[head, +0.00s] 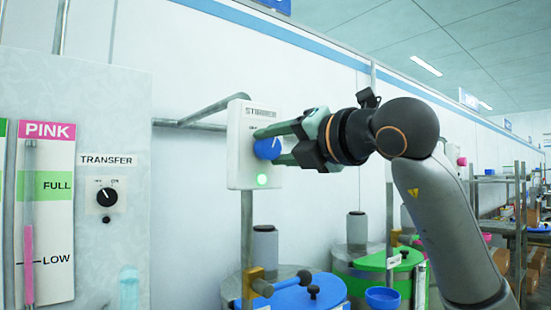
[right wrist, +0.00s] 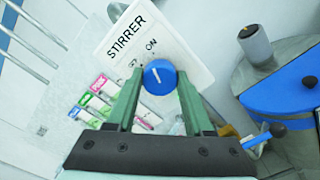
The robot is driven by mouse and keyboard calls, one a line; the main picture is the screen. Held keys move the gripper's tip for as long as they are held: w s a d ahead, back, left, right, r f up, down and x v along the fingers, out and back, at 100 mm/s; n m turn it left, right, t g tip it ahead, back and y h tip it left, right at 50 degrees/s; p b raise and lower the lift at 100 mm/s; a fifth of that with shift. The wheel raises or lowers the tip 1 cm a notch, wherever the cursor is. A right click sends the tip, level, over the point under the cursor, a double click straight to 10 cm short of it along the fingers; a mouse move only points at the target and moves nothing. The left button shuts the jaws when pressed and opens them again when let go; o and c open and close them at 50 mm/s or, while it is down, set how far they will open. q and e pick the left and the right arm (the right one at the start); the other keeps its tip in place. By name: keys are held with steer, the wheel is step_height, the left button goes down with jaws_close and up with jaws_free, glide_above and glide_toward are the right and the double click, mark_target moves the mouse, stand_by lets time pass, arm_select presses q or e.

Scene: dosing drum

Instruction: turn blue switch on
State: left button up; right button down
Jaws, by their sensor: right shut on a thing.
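The blue switch is a round blue knob (head: 267,148) with a white pointer line, on the front of a white STIRRER box (head: 240,165). It also shows in the right wrist view (right wrist: 160,77), just below the box's ON label. A green lamp (head: 262,180) glows low on the box. My right gripper (head: 270,146) comes in from the right and is shut on the knob, one finger on either side. In the right wrist view its green fingers (right wrist: 158,90) flank the knob. Which label the pointer lines up with is hard to tell. My left gripper is out of view.
A TRANSFER panel with a black knob (head: 107,197) and a PINK level gauge (head: 45,215) stand at the left. Below the box is a drum with a blue lid (head: 300,297); a green-lidded drum (head: 385,262) stands to its right. Pipes run behind the box.

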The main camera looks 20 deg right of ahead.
steer(key=shift+m+b, duration=0.3)
steer(key=shift+m, duration=0.4)
steer(key=shift+c, duration=1.4)
jaws_free()
